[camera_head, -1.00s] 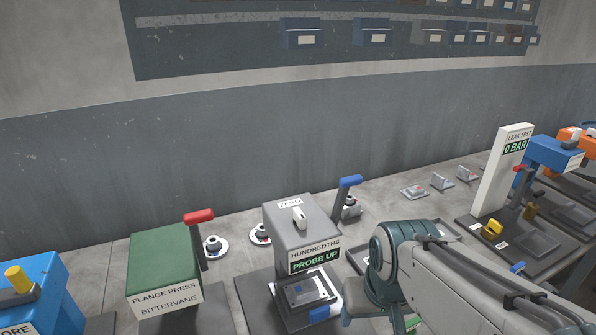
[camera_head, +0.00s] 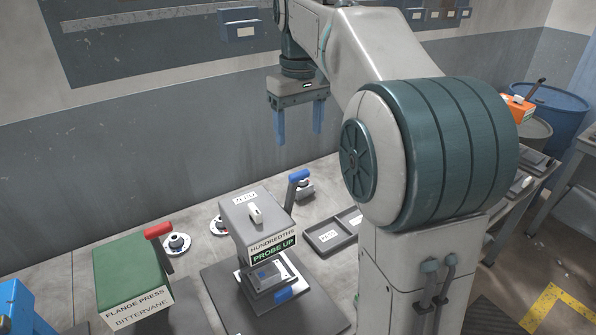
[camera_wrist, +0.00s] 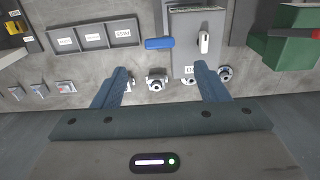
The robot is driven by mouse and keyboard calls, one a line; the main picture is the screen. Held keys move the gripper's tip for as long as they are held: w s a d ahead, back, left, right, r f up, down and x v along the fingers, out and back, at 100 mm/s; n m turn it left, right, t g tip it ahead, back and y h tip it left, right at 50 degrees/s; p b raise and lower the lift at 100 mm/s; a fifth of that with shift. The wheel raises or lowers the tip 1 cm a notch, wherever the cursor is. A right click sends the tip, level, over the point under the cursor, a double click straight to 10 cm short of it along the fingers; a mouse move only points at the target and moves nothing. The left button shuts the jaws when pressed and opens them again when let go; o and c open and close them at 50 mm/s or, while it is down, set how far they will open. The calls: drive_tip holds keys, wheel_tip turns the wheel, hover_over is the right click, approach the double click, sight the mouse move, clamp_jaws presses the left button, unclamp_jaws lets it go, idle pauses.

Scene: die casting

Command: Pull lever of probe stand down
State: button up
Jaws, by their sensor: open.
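The probe stand (camera_head: 258,212) is a grey box with a green "PROBE UP" display on its front. Its lever (camera_head: 298,176), a dark arm with a blue grip, stands raised at the box's right side. My gripper (camera_head: 300,137) hangs above and behind the lever, fingers pointing down, open and empty, touching nothing. In the wrist view, the blue lever grip (camera_wrist: 158,43) shows just beyond the gap between the open fingertips (camera_wrist: 161,70), nearer the middle. The probe stand (camera_wrist: 184,28) lies to its right there, partly cut off by the top edge.
A white toggle (camera_head: 256,213) is on the stand's top. The green flange press (camera_head: 128,268) with a red-handled lever (camera_head: 158,231) stands to the left. A grey labelled tray (camera_head: 327,241) lies to the right. Round knobs (camera_head: 177,243) sit behind, near the wall.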

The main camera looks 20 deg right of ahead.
sight(299, 172)
wheel_tip(299, 172, down, 14)
drive_tip(key=shift+w+r, duration=0.1)
drive_tip(key=shift+r, duration=0.15)
idle(0.3)
